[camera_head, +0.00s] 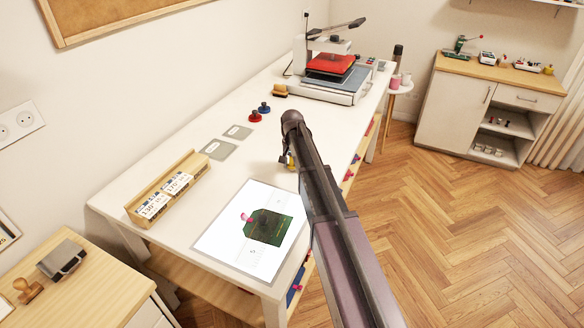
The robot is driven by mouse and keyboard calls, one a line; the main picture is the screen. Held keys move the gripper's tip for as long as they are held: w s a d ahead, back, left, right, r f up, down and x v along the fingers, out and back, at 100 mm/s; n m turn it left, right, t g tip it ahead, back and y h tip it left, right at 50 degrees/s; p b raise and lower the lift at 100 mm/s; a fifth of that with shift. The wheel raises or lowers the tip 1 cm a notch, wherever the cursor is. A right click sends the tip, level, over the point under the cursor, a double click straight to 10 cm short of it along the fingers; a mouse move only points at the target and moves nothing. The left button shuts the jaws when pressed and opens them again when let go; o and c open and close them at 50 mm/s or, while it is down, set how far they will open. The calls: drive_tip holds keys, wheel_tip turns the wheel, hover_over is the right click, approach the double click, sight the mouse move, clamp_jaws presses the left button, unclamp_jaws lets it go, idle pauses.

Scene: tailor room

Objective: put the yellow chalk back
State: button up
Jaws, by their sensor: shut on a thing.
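My gripper (287,160) hangs over the white table, near its right edge, between the white sheet and the heat press. It is mostly hidden behind my arm. A small yellow piece, which looks like the yellow chalk (291,161), shows at its fingertips. My gripper is shut on it. I cannot tell whether the chalk touches the table. A wooden tray (190,161) with printed white cards lies to the left on the table.
A white sheet (211,237) with a dark green piece (268,227) and a pink-topped item lies in front. A heat press (330,75) stands at the table's far end.

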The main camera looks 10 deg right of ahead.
drive_tip(key=shift+f, duration=0.1)
drive_tip(key=o, duration=0.9)
wheel_tip(320, 180, up, 12)
drive_tip(key=p, duration=1.2)
idle(0.8)
drive_tip(key=s+n, duration=0.5)
drive_tip(key=s, duration=2.4)
